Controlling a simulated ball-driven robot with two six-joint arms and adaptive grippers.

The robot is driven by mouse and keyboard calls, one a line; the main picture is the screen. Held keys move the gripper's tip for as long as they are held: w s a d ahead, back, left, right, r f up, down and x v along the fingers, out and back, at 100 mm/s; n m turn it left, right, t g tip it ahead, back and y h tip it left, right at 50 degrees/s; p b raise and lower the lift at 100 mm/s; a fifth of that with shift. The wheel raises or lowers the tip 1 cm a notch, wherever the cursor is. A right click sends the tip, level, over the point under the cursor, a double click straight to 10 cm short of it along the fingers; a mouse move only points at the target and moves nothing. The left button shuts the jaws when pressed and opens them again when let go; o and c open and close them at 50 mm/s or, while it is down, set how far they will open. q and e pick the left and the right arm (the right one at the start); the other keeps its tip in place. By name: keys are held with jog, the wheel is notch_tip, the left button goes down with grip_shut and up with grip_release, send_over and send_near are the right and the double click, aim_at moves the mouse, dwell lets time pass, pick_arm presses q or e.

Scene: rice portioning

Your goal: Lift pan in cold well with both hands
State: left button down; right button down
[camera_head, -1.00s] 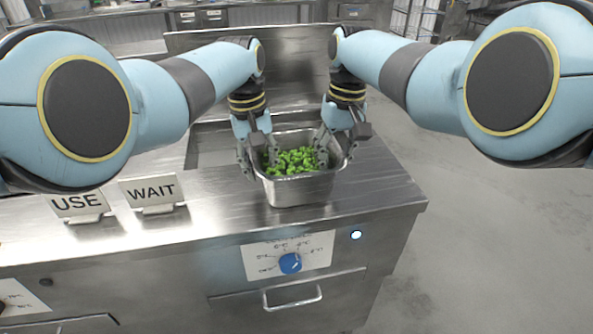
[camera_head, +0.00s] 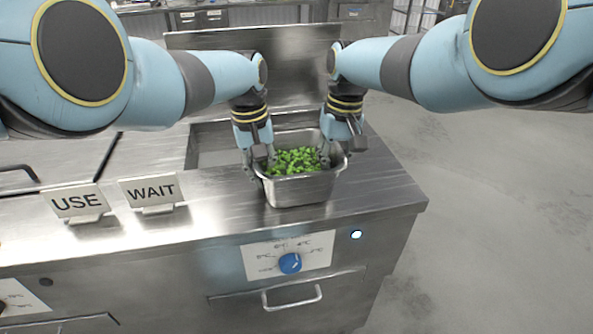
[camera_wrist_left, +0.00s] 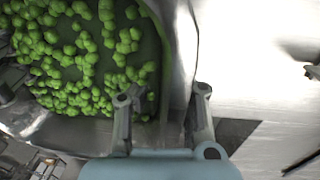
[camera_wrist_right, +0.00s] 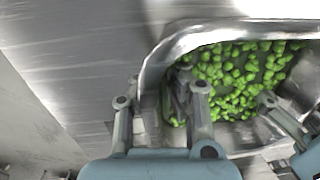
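The steel pan (camera_head: 300,190) holds green florets (camera_head: 295,160) and sits at the front right of the counter. Its outer front wall shows; whether its base touches the counter is unclear. My left gripper (camera_head: 259,168) is at the pan's left side. In the left wrist view the left gripper (camera_wrist_left: 162,98) has one finger inside the pan and one outside, the rim between them with a visible gap. My right gripper (camera_head: 338,155) is at the right side. In the right wrist view the right gripper (camera_wrist_right: 161,98) also straddles the wall, fingers apart.
The open well (camera_head: 212,140) lies behind and left of the pan. A WAIT sign (camera_head: 152,192) and a USE sign (camera_head: 77,204) stand on the counter at left. A blue knob (camera_head: 290,263) is on the front panel. The floor at right is clear.

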aim_at(334, 153)
pick_arm(q)
jog(key=shift+r, duration=0.1)
dwell(0.6)
